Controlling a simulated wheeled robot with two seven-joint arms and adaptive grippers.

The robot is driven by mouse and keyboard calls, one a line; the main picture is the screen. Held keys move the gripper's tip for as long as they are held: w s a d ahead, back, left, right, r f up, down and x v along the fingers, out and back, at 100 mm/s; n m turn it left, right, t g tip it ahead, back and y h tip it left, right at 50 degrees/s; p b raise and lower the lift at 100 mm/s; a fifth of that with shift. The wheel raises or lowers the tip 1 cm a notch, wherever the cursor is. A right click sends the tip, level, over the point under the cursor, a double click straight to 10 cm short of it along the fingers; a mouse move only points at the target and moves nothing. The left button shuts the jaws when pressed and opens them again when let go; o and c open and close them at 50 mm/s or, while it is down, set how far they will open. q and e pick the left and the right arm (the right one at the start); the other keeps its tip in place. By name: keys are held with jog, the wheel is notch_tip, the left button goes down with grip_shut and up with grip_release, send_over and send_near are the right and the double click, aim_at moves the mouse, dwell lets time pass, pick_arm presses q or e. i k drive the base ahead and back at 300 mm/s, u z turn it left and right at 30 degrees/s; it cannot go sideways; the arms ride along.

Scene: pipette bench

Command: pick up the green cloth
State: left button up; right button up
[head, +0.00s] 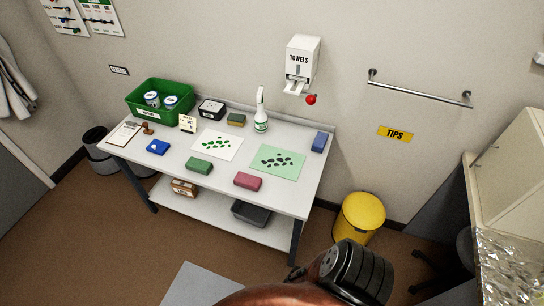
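A folded green cloth (199,165) lies flat on the white table, left of centre near the front edge. A folded dark red cloth (248,181) lies to its right, and a blue folded cloth or block (319,142) lies at the table's right end. Behind the green cloth is a white sheet with green spots (217,144). A pale green sheet with dark spots (277,162) lies to the right. Neither of my grippers can be made out in the head view. Nothing touches the green cloth.
At the back of the table (178,180) stand a green bin with tins (146,113), a black-and-white box (211,109), a green-brown sponge (236,120) and a spray bottle (261,112). A yellow bin (361,214) stands right of the table. The floor in front is mostly clear.

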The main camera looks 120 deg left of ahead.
aim_at(203, 168)
jog(key=u, duration=4.25)
